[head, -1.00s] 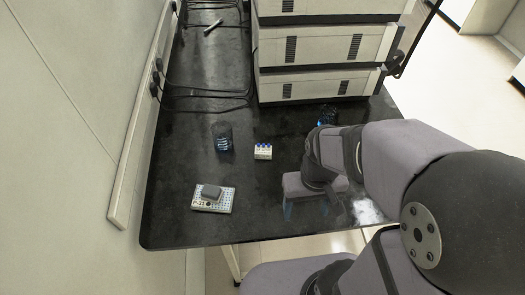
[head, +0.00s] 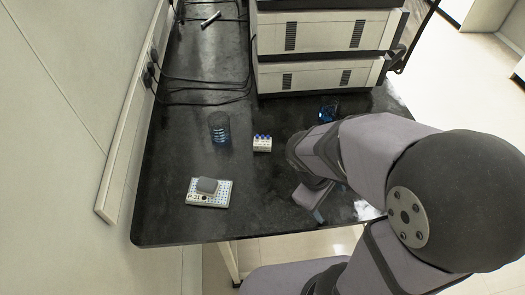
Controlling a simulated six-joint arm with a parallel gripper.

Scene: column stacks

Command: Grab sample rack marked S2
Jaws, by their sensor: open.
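A small white rack with blue-capped vials (head: 262,144) stands upright on the black bench, left of my arm; its marking is too small to read. My gripper (head: 316,208) is over the bench, below and to the right of this rack, apart from it and holding nothing that I can see. Its jaws are open, seen from above and partly hidden by its own body.
A dark clear container with blue rings (head: 219,128) stands left of the small rack. Another bluish container (head: 328,112) stands behind my arm, near the stacked instrument boxes (head: 325,75). Cables (head: 205,90) run along the back left. Bare bench lies between the plate and my gripper.

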